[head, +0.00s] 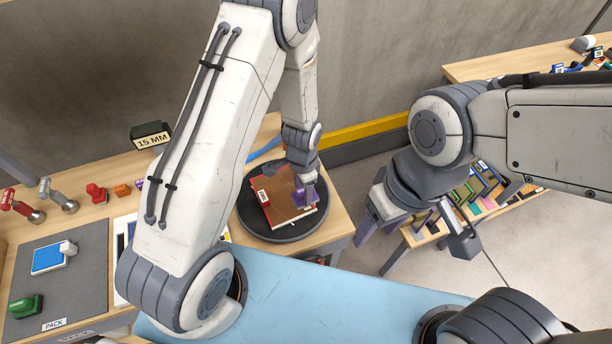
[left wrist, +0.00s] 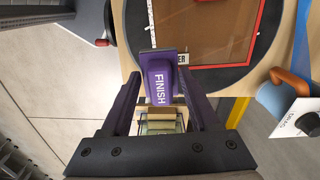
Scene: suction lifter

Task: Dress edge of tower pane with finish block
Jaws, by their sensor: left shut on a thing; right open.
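My left gripper (head: 304,193) is over the pane's right side, shut on the purple finish block (head: 300,199). In the left wrist view the block (left wrist: 158,82), lettered FINISH, sits between the fingers, its head over the pane's near edge region. I cannot tell whether it touches the edge. My right gripper (head: 414,236) is open and empty, off to the right of the turntable.
A grey mat marked PACK (head: 75,255) holds a blue pad (head: 48,257) and a green tool (head: 25,306). Several tools and a 15 MM block (head: 150,135) stand along the bench's left and back. A rack of coloured pieces (head: 480,195) stands right.

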